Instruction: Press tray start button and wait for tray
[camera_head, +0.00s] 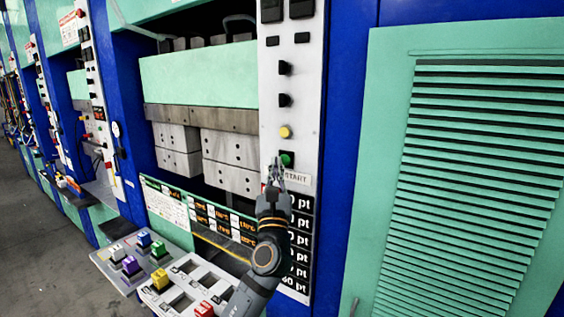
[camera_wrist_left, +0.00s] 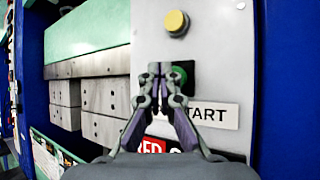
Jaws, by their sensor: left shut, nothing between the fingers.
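The green start button (camera_head: 287,159) sits on the white control panel (camera_head: 306,130), just above a START label (camera_head: 298,178). My left gripper (camera_head: 274,163) is shut and empty, with its fingertips right at the button. In the left wrist view the closed fingertips (camera_wrist_left: 160,68) partly cover the green button (camera_wrist_left: 179,75), which shows just to their right. I cannot tell whether they touch it. A tray (camera_head: 187,291) with coloured blocks stands at the lower left, in front of the press. My right gripper is not in view.
A yellow button (camera_head: 286,132) and black knobs are above the green button. The press (camera_head: 200,81) has grey metal blocks inside. A second tray (camera_head: 132,262) with coloured blocks is at the left. A green louvred panel (camera_head: 470,170) fills the right. Grey floor is at the left.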

